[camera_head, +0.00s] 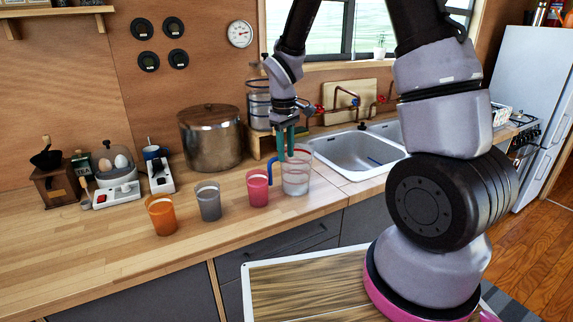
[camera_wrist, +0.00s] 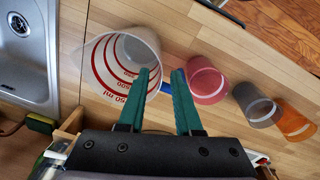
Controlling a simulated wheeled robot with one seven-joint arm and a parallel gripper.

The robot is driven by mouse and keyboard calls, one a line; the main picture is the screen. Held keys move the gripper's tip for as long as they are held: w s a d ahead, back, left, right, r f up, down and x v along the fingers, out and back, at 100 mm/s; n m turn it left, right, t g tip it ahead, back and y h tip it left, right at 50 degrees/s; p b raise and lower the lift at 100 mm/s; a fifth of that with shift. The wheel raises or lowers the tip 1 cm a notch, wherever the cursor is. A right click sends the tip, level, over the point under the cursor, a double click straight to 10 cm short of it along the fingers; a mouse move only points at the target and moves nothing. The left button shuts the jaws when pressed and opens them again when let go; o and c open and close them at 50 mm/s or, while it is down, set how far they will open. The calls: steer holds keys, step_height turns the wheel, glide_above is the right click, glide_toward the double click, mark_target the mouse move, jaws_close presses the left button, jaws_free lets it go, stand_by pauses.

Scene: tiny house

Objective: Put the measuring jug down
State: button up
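The measuring jug (camera_head: 296,178) is clear with red markings and a blue handle (camera_head: 271,170). It is upright at the counter's front, right of the pink cup; I cannot tell whether its base touches the wood. In the wrist view the jug (camera_wrist: 122,62) is left of the fingers, its red scale and inside showing. My gripper (camera_head: 285,152) has teal fingers pointing down at the handle. The fingers partly hide the handle.
A pink cup (camera_head: 258,188), a grey cup (camera_head: 208,201) and an orange cup (camera_head: 162,215) stand in a row to the left. A steel pot (camera_head: 210,138) is behind them. The sink (camera_head: 355,153) lies to the right. The counter (camera_head: 95,245) is bare at front left.

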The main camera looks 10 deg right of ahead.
steer(key=s+d+r+m+t+y, duration=0.1)
steer(key=s+d+r+m, duration=0.2)
steer(key=r, duration=0.7)
steer(key=s+d+r+m+t, duration=0.2)
steer(key=s+d+r, duration=0.15)
steer(key=r, duration=0.55)
steer(key=s+d+r+m+t, duration=0.1)
steer(key=s+r+m+t, duration=0.1)
steer(key=s, duration=0.4)
steer(key=s+d+r+m+t+y, duration=0.1)
steer(key=s+d+r+m, duration=0.1)
steer(key=s+r+m, duration=0.2)
steer(key=s+r, duration=0.1)
steer(key=s, duration=0.2)
steer(key=shift+d+r+t, duration=0.15)
steer(key=shift+r+t, duration=0.25)
steer(key=shift+o, duration=0.2)
